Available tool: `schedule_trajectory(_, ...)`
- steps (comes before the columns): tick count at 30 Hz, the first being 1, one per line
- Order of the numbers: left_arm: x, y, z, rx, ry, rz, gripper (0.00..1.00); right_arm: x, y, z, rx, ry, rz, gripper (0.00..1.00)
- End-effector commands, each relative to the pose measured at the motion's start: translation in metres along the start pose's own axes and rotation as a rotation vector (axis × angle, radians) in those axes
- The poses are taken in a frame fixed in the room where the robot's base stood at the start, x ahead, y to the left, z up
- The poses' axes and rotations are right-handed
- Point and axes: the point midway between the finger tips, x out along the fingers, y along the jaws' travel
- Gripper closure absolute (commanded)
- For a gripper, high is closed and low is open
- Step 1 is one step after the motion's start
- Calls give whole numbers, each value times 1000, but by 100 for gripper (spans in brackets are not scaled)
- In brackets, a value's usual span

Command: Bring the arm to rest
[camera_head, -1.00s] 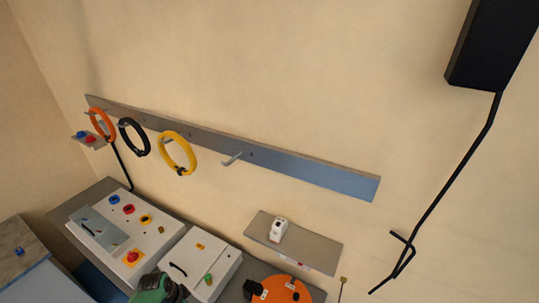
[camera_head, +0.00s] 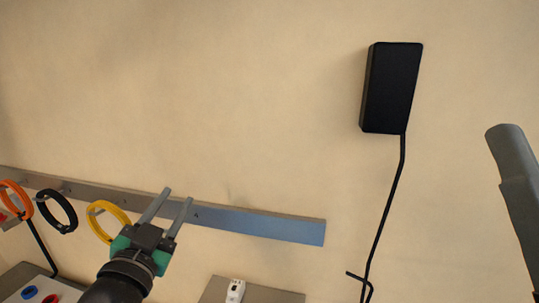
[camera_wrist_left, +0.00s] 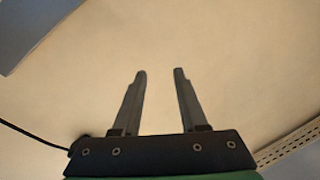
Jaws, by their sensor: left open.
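My left gripper (camera_head: 176,197) comes up from the lower left of the head view. Its two grey fingers are apart and point up, with the wall rail behind them in the picture. In the left wrist view the gripper (camera_wrist_left: 160,72) is open, with nothing between its fingers and a plain beige surface beyond.
The rail (camera_head: 270,224) carries an orange ring (camera_head: 14,184), a black ring (camera_head: 42,222) and a yellow ring (camera_head: 92,215). A black box (camera_head: 392,88) with a hanging rod is at upper right. A white device (camera_head: 235,291) sits on a shelf below.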

Motion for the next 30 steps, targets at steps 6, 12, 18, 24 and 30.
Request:
schedule_trajectory(6, -112, -53, -143, -178, 429, -152, 58, 0, 0, 0, 0, 0, 0, 50)
schedule_trajectory(12, -194, -80, -195, -357, 676, -189, 58, 0, 0, 0, 0, 0, 0, 50)
schedule_trajectory(18, -191, -80, -193, -445, 678, -158, 58, 0, 0, 0, 0, 0, 0, 50)
schedule_trajectory(24, -190, -80, -193, -442, 677, -159, 58, 0, 0, 0, 0, 0, 0, 50)
schedule_trajectory(30, -190, -80, -193, -441, 676, -159, 58, 0, 0, 0, 0, 0, 0, 50)
